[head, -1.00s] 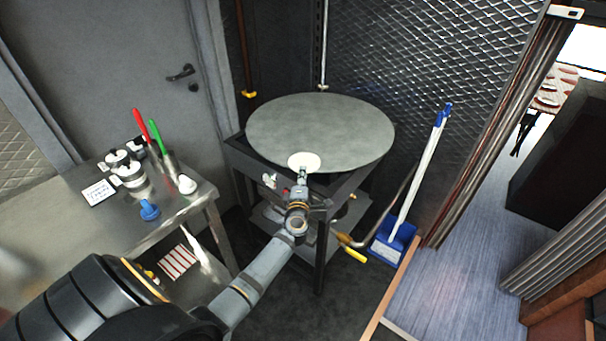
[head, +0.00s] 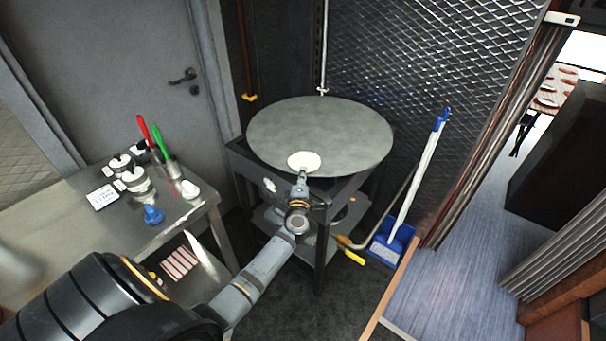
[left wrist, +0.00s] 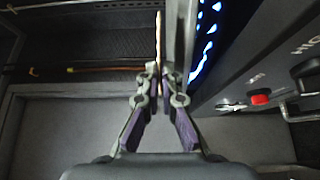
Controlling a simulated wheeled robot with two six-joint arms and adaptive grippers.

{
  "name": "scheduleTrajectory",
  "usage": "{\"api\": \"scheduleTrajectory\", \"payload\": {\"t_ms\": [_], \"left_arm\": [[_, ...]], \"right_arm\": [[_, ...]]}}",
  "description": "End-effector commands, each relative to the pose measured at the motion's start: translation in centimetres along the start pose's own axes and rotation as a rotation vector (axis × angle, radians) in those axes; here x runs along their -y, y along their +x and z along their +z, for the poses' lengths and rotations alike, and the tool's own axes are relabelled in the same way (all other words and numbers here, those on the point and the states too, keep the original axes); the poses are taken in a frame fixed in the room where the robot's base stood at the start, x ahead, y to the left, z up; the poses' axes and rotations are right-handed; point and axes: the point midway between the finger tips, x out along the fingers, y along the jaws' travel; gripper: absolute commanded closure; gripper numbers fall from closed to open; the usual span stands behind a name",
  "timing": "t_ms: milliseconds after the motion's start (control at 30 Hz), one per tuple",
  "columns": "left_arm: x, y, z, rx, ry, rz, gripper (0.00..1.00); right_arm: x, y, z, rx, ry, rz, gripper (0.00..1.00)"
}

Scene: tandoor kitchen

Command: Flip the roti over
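The roti (head: 304,160) is a small pale disc at the near edge of the big round grey griddle (head: 345,125). In the left wrist view the roti (left wrist: 158,38) is a thin brown strip seen edge-on, beside the griddle's rim (left wrist: 178,30), with a narrow gap between them. My left gripper (head: 303,175) reaches the roti's near edge from the front. In the left wrist view its fingertips (left wrist: 161,76) are close together with the roti's edge between them. The roti's underside is hidden. My right gripper is not in view.
Blue flames (left wrist: 204,40) burn under the griddle, beside a control panel with a red button (left wrist: 260,98). A steel table (head: 190,213) with jars and red and green-handled tools stands left. A blue dustpan (head: 392,245) with a long handle stands right of the griddle stand.

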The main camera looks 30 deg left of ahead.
Motion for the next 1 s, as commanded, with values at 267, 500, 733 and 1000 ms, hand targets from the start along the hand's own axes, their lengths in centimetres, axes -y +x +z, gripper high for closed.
{"api": "scheduleTrajectory", "payload": {"t_ms": [267,500,733,1000], "left_arm": [[-0.3,-0.5,0.0,0.000,0.001,-0.003,1.00],[-1.9,-4.3,0.0,0.001,-0.001,-0.004,1.00],[-3.2,-8.2,0.0,-0.001,-0.002,-0.004,1.00],[-4.6,-12.6,0.0,-0.001,-0.002,-0.004,1.00]], "right_arm": [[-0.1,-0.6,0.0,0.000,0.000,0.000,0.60],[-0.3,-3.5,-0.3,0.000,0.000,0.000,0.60],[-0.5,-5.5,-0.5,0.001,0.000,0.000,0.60],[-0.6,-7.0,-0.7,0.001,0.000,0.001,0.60]]}}
